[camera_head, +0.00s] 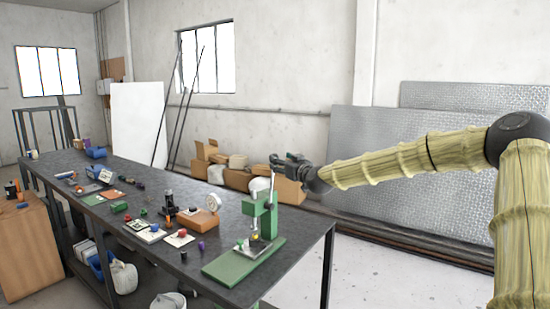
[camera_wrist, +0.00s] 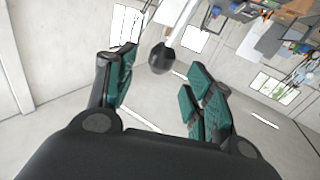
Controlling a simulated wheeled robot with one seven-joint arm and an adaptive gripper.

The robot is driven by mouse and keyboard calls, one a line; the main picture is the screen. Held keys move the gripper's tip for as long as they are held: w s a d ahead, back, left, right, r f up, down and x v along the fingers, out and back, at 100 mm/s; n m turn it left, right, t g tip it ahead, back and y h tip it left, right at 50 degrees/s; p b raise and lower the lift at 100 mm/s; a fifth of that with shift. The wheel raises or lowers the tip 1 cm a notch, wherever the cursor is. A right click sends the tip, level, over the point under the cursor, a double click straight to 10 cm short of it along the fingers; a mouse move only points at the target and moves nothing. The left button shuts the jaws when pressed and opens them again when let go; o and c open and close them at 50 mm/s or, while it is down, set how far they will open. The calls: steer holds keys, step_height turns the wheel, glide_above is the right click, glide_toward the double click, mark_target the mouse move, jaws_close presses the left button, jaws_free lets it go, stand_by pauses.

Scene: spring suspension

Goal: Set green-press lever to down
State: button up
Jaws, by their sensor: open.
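The green press (camera_head: 263,212) stands upright on its green base plate (camera_head: 235,264) at the near right end of the dark table. Its thin grey lever (camera_head: 271,187) points up from the top of the column. My gripper (camera_head: 277,160) is open just above the lever's top end. In the wrist view the lever's black knob (camera_wrist: 161,58) on a pale rod shows in the gap between the green-padded fingers of my gripper (camera_wrist: 160,75). Both fingers look apart from the knob. How deep the knob sits between them is hard to tell.
A dial gauge on an orange block (camera_head: 198,220) stands left of the press. Several small parts and cards lie farther along the table (camera_head: 225,283). Cardboard boxes (camera_head: 238,178) stand behind it. Grey metal sheets (camera_head: 400,150) lean on the wall. The air around my gripper looks clear.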

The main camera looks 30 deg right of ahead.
steer(key=shift+w+d+p, duration=0.15)
steer(key=shift+w+p, duration=0.35)
steer(key=shift+w, duration=1)
steer(key=shift+w+d+p, duration=0.1)
steer(key=shift+w+p, duration=0.4)
steer(key=shift+w, duration=1)
jaws_close()
